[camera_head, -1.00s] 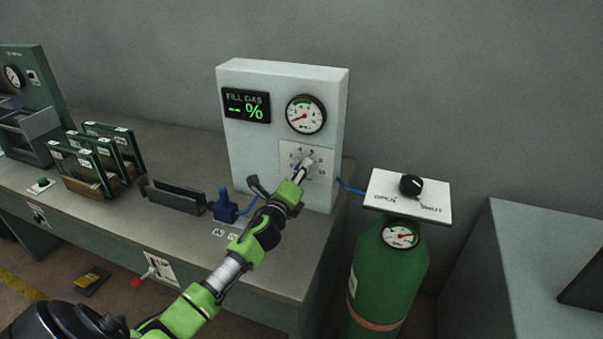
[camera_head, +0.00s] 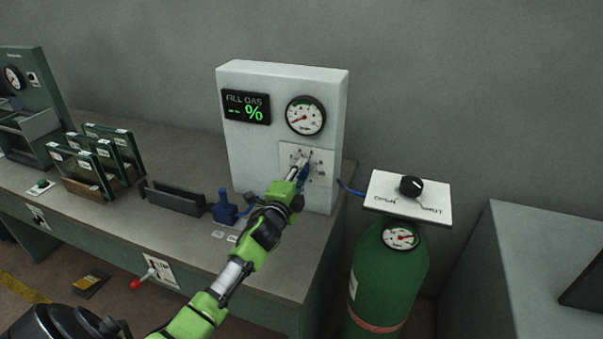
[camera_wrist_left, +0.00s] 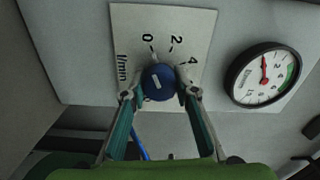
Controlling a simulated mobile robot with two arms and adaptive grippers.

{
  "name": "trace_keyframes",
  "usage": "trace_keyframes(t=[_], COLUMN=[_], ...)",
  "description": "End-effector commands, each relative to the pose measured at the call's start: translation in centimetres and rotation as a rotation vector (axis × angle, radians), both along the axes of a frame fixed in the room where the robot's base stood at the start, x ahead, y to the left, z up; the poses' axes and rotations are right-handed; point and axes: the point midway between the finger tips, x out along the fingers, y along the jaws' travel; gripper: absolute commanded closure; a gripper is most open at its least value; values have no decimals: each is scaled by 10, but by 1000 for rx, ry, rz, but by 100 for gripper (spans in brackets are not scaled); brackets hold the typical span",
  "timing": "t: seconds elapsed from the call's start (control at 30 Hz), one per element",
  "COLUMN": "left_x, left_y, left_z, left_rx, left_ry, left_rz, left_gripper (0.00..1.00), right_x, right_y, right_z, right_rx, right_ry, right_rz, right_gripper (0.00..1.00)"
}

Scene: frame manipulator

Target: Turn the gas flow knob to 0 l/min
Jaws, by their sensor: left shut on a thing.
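The blue gas flow knob (camera_wrist_left: 158,82) sits on a white dial plate (camera_wrist_left: 185,22) marked 0, 2, 4 and l/min in the left wrist view. My left gripper (camera_wrist_left: 160,93) is shut on the knob, one finger on each side. A short white mark shows on the knob's face; I cannot tell exactly which number it points to. In the head view my left gripper (camera_head: 300,168) reaches the dial plate (camera_head: 322,160) on the white panel and hides most of the knob. My right gripper is not in view.
The white panel box (camera_head: 235,150) carries a FILL GAS display (camera_head: 246,106) reading "-- %" and a round gauge (camera_head: 305,116). A green gas cylinder (camera_head: 388,275) with a black valve knob (camera_head: 411,186) stands to the right. Racks and a blue fitting (camera_head: 225,208) are on the bench.

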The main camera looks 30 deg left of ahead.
Motion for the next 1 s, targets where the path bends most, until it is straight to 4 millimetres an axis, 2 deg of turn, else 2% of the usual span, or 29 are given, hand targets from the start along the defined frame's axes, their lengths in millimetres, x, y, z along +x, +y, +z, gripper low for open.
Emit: trace_keyframes(t=[0.47,0.5,0.53,0.87,1.0], left_x=[0,0,0,0,-7], left_y=[1,1,1,0,-2], left_z=[0,0,0,0,-1], left_rx=[-15,-15,-15,-13,-12], left_ry=[-2,-2,-2,-2,-3], left_rz=[2,2,1,1,0], left_gripper=[94,65,57,55,55], right_x=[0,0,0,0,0], right_y=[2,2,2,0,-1], right_z=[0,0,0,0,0], right_rx=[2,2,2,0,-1], right_ry=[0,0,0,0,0], right_rz=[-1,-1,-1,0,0], right_gripper=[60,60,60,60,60])
